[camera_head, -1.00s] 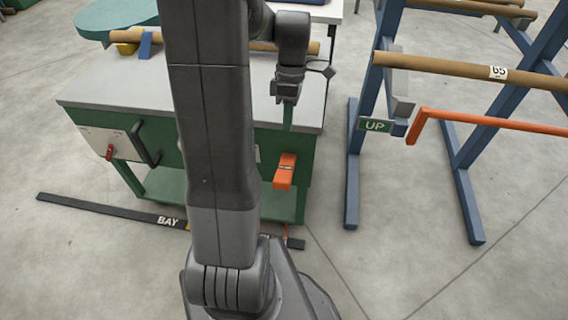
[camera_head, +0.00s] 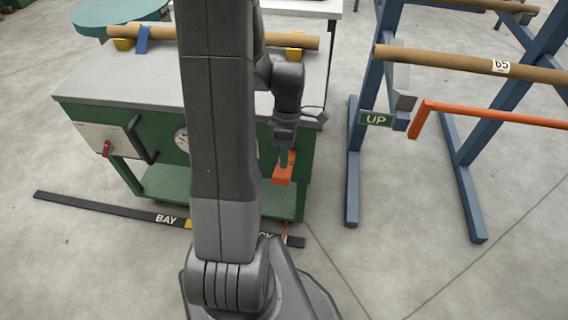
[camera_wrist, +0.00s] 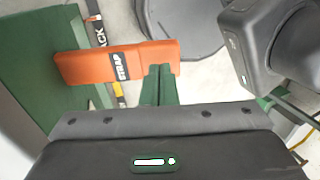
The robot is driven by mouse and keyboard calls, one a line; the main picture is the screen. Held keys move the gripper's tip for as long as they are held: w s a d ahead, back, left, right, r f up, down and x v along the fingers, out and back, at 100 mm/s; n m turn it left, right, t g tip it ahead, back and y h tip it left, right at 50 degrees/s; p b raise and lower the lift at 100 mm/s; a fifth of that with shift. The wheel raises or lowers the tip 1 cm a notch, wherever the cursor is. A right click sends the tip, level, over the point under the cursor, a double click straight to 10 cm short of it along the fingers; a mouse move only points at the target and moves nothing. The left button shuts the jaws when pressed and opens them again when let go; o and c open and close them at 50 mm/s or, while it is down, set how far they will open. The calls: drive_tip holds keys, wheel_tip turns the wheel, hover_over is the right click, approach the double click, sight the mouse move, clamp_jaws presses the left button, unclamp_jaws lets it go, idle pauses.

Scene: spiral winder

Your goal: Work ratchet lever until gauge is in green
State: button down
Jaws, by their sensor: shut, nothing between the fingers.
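The orange ratchet lever (camera_head: 283,174) sticks out at the right end of the green bench's front, its upper part partly hidden by my gripper (camera_head: 284,158). In the wrist view the lever (camera_wrist: 90,66) is an orange block with a black-and-white label reading STRAP. My gripper's green fingers (camera_wrist: 158,72) are shut and empty, tips at the lever's right end; I cannot tell if they touch it. The round white gauge (camera_head: 182,140) on the bench front is partly hidden by my arm, and its needle is too small to read.
The bench (camera_head: 85,92) carries a cardboard tube (camera_head: 190,36) along its back. A red switch (camera_head: 107,148) and a black handle (camera_head: 142,140) are at its left front. A blue rack (camera_head: 352,170) with tubes and an UP sign (camera_head: 376,119) stands right. A dark floor strip (camera_head: 110,207) lies in front.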

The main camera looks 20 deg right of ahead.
sight(282, 184)
drive_tip(key=shift+x, duration=0.9)
drive_tip(key=shift+s+a+f+t+b, duration=0.1)
drive_tip(key=shift+s+f+t+b, duration=0.1)
drive_tip(key=shift+f+b, duration=0.35)
drive_tip(key=shift+s+a+f+t+b, duration=0.15)
drive_tip(key=shift+f+t+b, duration=0.1)
drive_tip(key=shift+b, duration=0.45)
drive_tip(key=f+t+b, duration=0.1)
drive_tip(key=b, duration=0.1)
drive_tip(key=s+f+t+h+b, duration=0.1)
drive_tip(key=f+b, duration=0.1)
drive_tip(key=a+f+t+h+b, duration=0.1)
drive_tip(key=b, duration=0.2)
drive_tip(key=shift+s+f, duration=0.25)
drive_tip(key=shift+s, duration=0.05)
drive_tip(key=f+t+b, duration=0.1)
drive_tip(key=b, duration=0.1)
drive_tip(key=f+t+h+b, duration=0.1)
drive_tip(key=f+b, duration=0.1)
drive_tip(key=shift+s+a+f+b, duration=0.15)
drive_tip(key=shift+s+f+b, duration=0.05)
drive_tip(key=shift+s+b, duration=0.1)
drive_tip(key=shift+s+f, duration=0.1)
drive_tip(key=shift+f, duration=0.05)
drive_tip(key=shift+a, duration=0.1)
